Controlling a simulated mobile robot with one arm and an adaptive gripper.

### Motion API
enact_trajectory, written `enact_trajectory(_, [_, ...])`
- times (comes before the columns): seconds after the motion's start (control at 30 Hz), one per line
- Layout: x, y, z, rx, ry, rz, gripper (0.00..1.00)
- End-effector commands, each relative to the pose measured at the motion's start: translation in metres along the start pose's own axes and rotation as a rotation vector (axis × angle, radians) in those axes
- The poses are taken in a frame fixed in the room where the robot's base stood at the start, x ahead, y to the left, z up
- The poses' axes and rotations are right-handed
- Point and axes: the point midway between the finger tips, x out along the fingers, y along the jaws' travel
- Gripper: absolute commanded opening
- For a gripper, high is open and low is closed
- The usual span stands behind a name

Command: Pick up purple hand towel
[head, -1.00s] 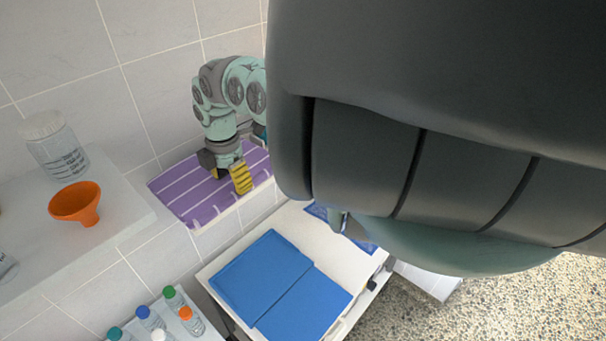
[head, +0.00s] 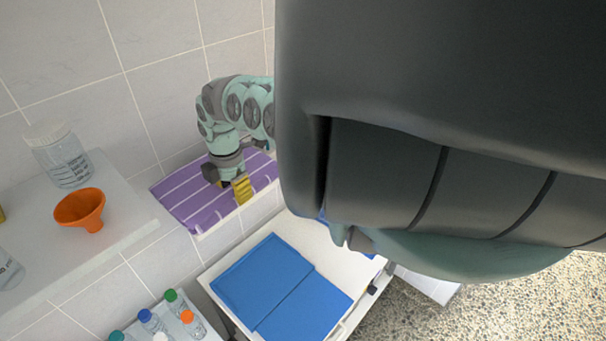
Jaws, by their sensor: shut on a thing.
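The purple hand towel (head: 196,206) with pale stripes lies spread flat on a small ledge against the tiled wall, left of centre in the head view. My gripper (head: 238,190) is at the towel's right part, pointing down, with a yellow fingertip showing near its front edge. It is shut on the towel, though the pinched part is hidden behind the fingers. The towel's right end is hidden behind my arm.
A white shelf (head: 128,232) at left holds an orange funnel (head: 80,209) and a clear jar (head: 62,160). Several capped bottles (head: 150,320) stand at the bottom left. My arm blocks the right side.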

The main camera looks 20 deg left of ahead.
Motion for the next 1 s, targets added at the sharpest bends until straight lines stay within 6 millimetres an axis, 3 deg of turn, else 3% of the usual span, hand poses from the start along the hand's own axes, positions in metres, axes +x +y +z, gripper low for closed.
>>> enact_trajectory(0.17, [0.000, 0.000, 0.000, -0.001, 0.000, 0.000, 0.00])
enact_trajectory(0.67, [-0.005, 0.001, 0.002, 0.003, 0.000, 0.005, 0.00])
enact_trajectory(1.0, [-0.038, 0.001, 0.004, 0.007, -0.005, 0.008, 0.00])
